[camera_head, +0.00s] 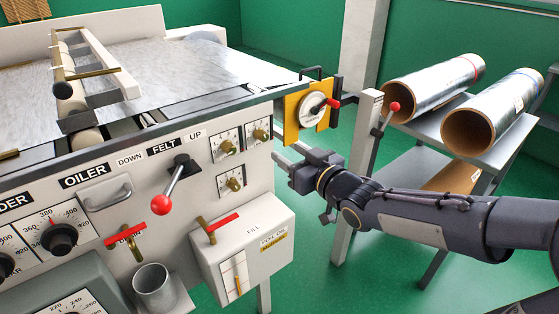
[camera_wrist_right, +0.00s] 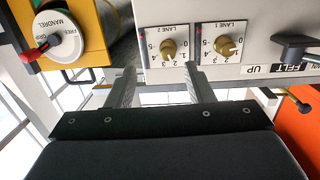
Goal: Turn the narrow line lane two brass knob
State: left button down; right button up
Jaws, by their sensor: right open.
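The lane two brass knob (camera_wrist_right: 168,48) sits on a small white dial plate marked LANE 2 in the right wrist view, which is upside down. In the head view it appears to be the upper right knob (camera_head: 259,134) on the machine's front panel. My right gripper (camera_wrist_right: 160,72) is open and empty. Its two fingers point towards the panel, with the lane two knob seen beyond the gap between them. In the head view the right gripper (camera_head: 282,156) is just right of the panel, apart from the knob. My left gripper is not in view.
The lane one knob (camera_wrist_right: 225,45) is beside it, and a third brass knob (camera_head: 235,184) is below. A yellow mandrel box (camera_head: 291,117) with a red-tipped dial stands close by. A red-balled felt lever (camera_head: 161,204) sticks out. Foil rolls (camera_head: 432,84) lie on a rack.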

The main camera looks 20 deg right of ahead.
aim_at(266, 139)
jog(key=shift+n+t+y, duration=0.3)
jog(key=shift+n+y, duration=0.1)
jog(key=shift+y, duration=0.2)
jog(key=x, duration=0.8)
jog(key=shift+w+a, duration=0.2)
jog(key=shift+a, duration=0.2)
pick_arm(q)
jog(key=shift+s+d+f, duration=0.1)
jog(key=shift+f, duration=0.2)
